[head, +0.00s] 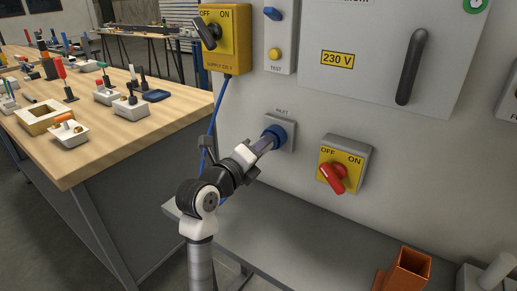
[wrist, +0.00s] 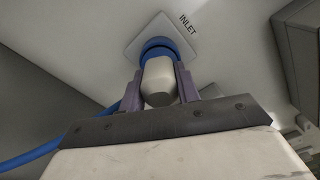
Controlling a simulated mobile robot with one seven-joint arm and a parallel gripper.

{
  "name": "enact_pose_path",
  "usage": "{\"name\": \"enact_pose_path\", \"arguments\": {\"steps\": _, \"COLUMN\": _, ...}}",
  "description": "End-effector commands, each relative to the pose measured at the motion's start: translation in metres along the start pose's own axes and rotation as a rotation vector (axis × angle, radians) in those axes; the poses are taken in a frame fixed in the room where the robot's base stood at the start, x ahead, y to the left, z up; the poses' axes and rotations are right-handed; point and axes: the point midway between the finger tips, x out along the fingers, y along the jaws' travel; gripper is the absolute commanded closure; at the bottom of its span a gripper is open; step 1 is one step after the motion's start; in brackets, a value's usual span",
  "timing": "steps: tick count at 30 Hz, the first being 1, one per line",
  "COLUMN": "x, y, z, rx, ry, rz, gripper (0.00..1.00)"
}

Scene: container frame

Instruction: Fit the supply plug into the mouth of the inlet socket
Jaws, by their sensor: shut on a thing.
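The inlet socket is a pale square plate marked INLET with a blue round mouth, on the wall panel in the head view (head: 289,134). It also shows at the top of the wrist view (wrist: 140,42). My gripper (head: 266,143) is at the socket, its two purple-grey fingers shut on the supply plug. In the wrist view, the plug's grey rounded body (wrist: 158,80) sits between the fingers (wrist: 160,85). The plug's front end meets the blue mouth in line with it. I cannot tell how deep it is in. In the head view the plug is mostly hidden by my gripper.
A blue cable (head: 222,100) hangs from the yellow supply switch box (head: 238,43) and passes behind my arm. A yellow switch with a red knob (head: 343,166) is right of the socket. A grey ledge (head: 290,233) runs below. A wooden workbench (head: 150,128) stands left.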

Motion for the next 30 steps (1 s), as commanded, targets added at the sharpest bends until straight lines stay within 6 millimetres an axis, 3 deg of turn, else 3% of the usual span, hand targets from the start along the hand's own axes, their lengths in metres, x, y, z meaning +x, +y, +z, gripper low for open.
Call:
{"name": "enact_pose_path", "arguments": {"steps": 5, "x": 0.001, "y": -0.001, "z": 0.000, "rx": 0.001, "ry": 0.000, "rz": -0.003, "gripper": 1.00}}
{"name": "enact_pose_path", "arguments": {"steps": 6, "x": 0.001, "y": -0.001, "z": 0.000, "rx": 0.001, "ry": 0.000, "rz": -0.003, "gripper": 0.67}}
{"name": "enact_pose_path", "arguments": {"steps": 12, "x": 0.001, "y": -0.001, "z": 0.000, "rx": 0.001, "ry": 0.000, "rz": -0.002, "gripper": 0.42}}
{"name": "enact_pose_path", "arguments": {"steps": 23, "x": -0.006, "y": 0.001, "z": 0.000, "rx": 0.000, "ry": -0.002, "rz": 0.000, "gripper": 0.42}}
{"name": "enact_pose_path", "arguments": {"steps": 30, "x": -0.051, "y": 0.002, "z": 0.000, "rx": 0.001, "ry": -0.006, "rz": -0.001, "gripper": 0.42}}
